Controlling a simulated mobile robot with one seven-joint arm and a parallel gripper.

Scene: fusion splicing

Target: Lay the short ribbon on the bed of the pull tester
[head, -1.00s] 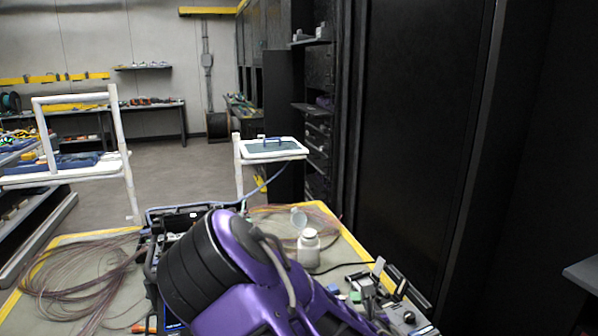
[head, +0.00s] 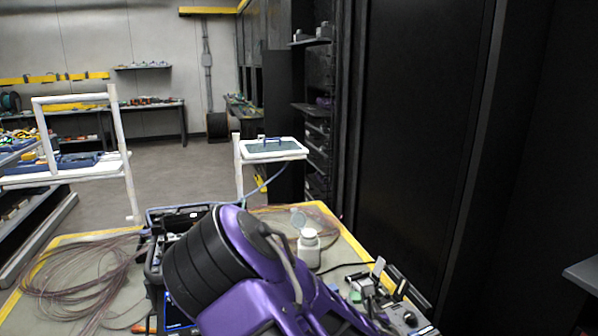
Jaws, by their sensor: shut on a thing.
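My purple and black arm fills the bottom middle of the head view, over the work table (head: 70,243). My gripper is not visible in this view, so its hold cannot be seen. I cannot make out the short ribbon. A grey and black bench device (head: 405,314) with a knob and raised black levers stands at the table's right front; it may be the pull tester. My arm covers part of the area beside it, and I cannot make out its bed.
Loose fibre coils (head: 75,280) lie at the table's left. An open dark case (head: 180,215) is partly behind my arm. A white bottle (head: 309,248) stands right of the arm. A tall black cabinet (head: 420,130) borders the right side.

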